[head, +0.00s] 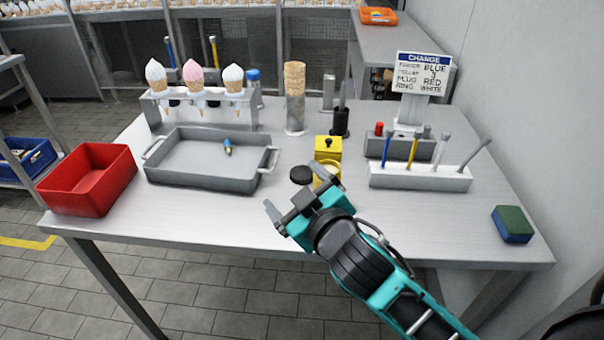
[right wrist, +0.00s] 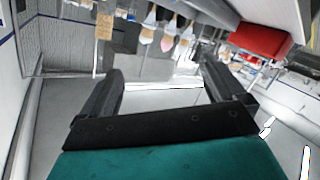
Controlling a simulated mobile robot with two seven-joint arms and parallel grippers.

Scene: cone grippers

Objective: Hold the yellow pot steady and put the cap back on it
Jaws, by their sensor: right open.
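The yellow pot (head: 327,172) stands on the metal table, partly hidden behind my right gripper in the head view; its rim looks open. A dark round cap (head: 301,174) lies beside it on the left, close to the gripper. My right gripper (head: 292,196) is open just in front of the cap and pot. In the right wrist view, its two fingers (right wrist: 162,90) are spread wide with nothing between them. I cannot make out the pot or cap in that view. My left gripper is not in view.
A yellow box with a black knob (head: 328,148) stands behind the pot. A grey tray (head: 200,182) and red bin (head: 88,178) are on the left. A white holder with tools (head: 420,178) is on the right. The table's front right is clear up to a sponge (head: 512,224).

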